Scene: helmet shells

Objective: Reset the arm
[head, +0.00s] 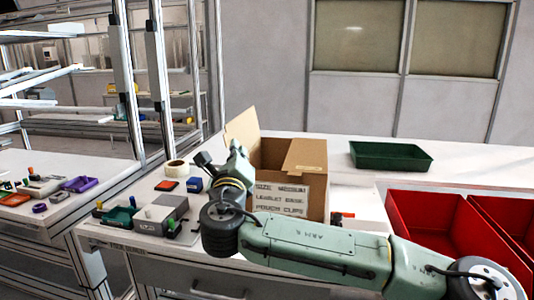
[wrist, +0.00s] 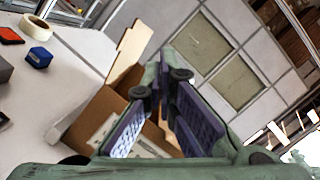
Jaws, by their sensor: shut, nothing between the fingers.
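My arm (head: 315,243) reaches in from the lower right across the front of the table in the head view. My gripper (head: 237,150) is raised at the arm's far end, in front of the left side of an open cardboard box. In the wrist view my gripper (wrist: 166,85) shows its two fingers with purple-blue pads, with nothing held between them. It is shut and empty. The open cardboard box (head: 315,187) stands behind it, and also shows in the wrist view (wrist: 108,104), partly hidden by the fingers.
Red bins (head: 425,222) stand at the right and a green tray (head: 390,156) at the back. A grey device (head: 160,214), a blue block (head: 194,185) and a tape roll (head: 176,167) lie left of my gripper. A side table (head: 75,166) with small parts stands at the far left.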

